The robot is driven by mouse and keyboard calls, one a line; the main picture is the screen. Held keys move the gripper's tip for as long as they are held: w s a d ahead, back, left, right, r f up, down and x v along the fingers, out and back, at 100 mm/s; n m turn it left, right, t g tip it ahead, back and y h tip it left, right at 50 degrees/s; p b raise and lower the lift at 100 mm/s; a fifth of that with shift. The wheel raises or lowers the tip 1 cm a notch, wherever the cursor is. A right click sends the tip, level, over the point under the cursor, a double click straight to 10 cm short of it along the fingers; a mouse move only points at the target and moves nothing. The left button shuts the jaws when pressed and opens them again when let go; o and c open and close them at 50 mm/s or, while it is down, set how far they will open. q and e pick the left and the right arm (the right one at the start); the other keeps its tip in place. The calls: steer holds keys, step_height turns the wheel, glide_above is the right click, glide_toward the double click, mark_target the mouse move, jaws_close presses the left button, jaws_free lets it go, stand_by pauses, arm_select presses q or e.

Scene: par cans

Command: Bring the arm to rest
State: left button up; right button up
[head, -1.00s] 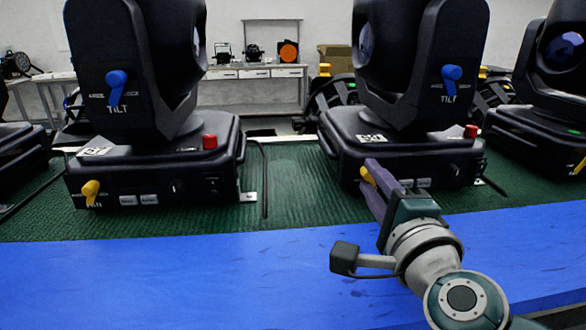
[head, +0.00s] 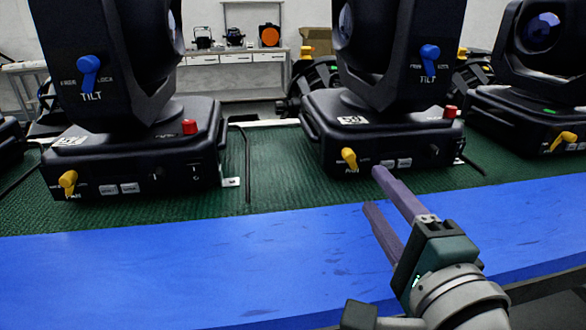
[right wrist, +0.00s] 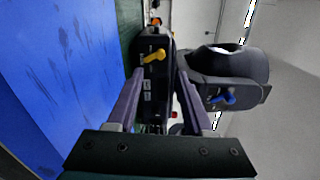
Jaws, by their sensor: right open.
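My right gripper (head: 374,188) is open and empty over the blue front strip (head: 220,265), its purple fingers apart and pointing toward the middle moving-head light (head: 380,135). That light has a yellow PAN lever (head: 349,158) and a blue TILT lever (head: 429,56). The gripper stands in front of the light's base, apart from the yellow lever. In the right wrist view, the open fingers (right wrist: 165,95) frame the light's base, with the yellow lever (right wrist: 155,56) beyond them and the blue lever (right wrist: 228,96) to the right. My left gripper is out of view.
Another moving-head light (head: 135,150) stands at left and one (head: 535,105) at right, on a green textured surface (head: 275,175). Black cables lie between them. A bench (head: 235,72) with lamps stands at the back. The blue strip is clear at left.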

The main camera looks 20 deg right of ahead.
steer(key=shift+s+a, duration=0.15)
steer(key=shift+s, duration=0.45)
